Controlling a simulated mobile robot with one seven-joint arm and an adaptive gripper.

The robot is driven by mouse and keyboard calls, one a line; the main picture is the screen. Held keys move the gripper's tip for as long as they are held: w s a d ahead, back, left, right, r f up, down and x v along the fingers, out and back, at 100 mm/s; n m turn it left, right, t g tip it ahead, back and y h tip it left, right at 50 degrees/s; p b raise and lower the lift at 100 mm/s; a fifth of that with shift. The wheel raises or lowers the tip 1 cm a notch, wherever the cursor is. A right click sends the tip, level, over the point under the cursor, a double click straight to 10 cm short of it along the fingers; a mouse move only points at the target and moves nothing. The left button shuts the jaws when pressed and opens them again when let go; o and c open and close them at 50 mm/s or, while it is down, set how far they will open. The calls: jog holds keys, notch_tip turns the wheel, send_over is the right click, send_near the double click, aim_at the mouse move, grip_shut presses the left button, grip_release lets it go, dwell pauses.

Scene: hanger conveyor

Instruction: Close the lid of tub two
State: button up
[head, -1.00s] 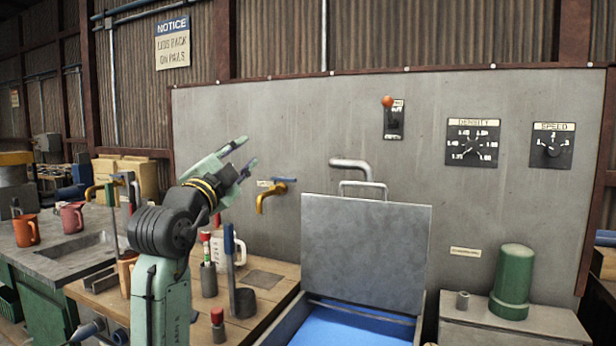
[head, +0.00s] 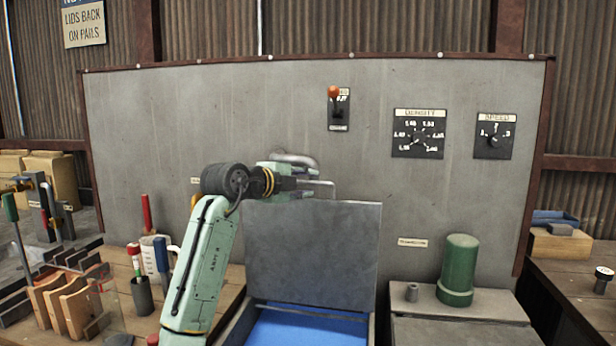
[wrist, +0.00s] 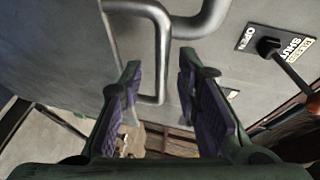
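A grey flat lid (head: 310,255) stands raised, nearly upright, at the back of a tub (head: 240,325) with a bright blue inside (head: 305,330). No number shows on this tub. A thin metal handle (head: 327,183) sits at the lid's top edge; it also shows in the wrist view (wrist: 162,60). My gripper (head: 298,184) is beside the handle, at its left in the head view. In the wrist view my gripper (wrist: 160,75) is open, its two fingers apart with the handle's bent end between them. I cannot tell whether a finger touches it.
A thick bent pipe (head: 290,158) comes out of the panel just behind my gripper. A red-knobbed switch (head: 336,110) and dials are on the panel. A green cylinder (head: 459,270) stands right of the tub. Tools and cups crowd the bench at left.

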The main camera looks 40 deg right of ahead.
jog(key=shift+x, duration=1.1)
jog(key=shift+a, duration=0.1)
grip_shut()
